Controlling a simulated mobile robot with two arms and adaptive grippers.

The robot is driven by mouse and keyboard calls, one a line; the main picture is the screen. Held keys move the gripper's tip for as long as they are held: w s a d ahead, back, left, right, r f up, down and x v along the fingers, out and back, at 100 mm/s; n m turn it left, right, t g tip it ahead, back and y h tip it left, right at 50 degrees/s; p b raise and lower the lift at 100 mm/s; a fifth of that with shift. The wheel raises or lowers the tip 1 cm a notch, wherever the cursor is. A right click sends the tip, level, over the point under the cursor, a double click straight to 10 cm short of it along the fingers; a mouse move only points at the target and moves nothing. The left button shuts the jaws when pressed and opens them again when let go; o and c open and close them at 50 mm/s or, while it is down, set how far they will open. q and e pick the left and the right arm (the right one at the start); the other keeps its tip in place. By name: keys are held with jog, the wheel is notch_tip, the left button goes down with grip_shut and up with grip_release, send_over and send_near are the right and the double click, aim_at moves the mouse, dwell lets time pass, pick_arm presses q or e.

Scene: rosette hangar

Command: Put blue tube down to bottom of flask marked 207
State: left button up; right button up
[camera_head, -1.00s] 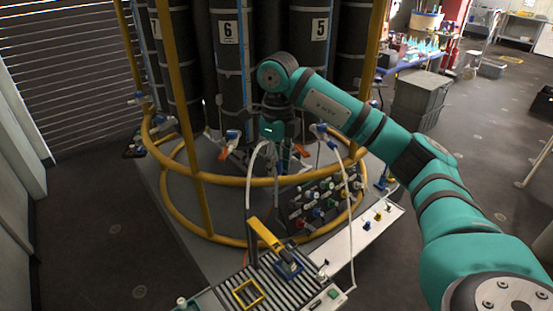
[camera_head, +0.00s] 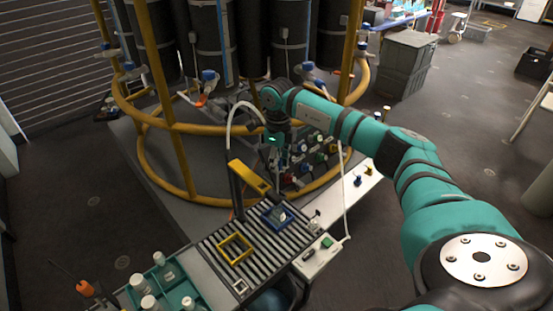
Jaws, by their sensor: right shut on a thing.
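My right gripper (camera_head: 277,152) points down beyond the roller conveyor, in front of the valve panel. It is shut on a thin thing, too small and dark to make out its colour. A blue holder (camera_head: 278,216) with a small clear thing in it sits on the conveyor rollers, nearer than the gripper and apart from it. I cannot tell whether the clear thing is a flask, and I can read no 207 anywhere. No blue tube shows clearly. My left gripper is not in view.
The roller conveyor (camera_head: 222,232) carries a yellow square frame (camera_head: 235,248), with a yellow arch (camera_head: 250,176) over its far end. A white hose (camera_head: 231,121) loops beside my gripper. Yellow rails (camera_head: 178,170) ring the dark cylinders. A teal tray (camera_head: 178,296) holds white-capped bottles.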

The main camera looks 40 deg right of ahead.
aim_at(278, 182)
notch_tip(278, 182, down, 2)
jog(key=shift+f+b, duration=0.15)
jog(key=shift+b, duration=0.45)
jog(key=shift+r, duration=0.3)
jog(key=shift+f, duration=0.15)
jog(key=shift+f, duration=0.3)
jog(key=shift+f+b, duration=0.5)
jog(key=shift+f, duration=0.4)
jog(key=shift+f+b, duration=1.15)
jog(key=shift+f, duration=0.85)
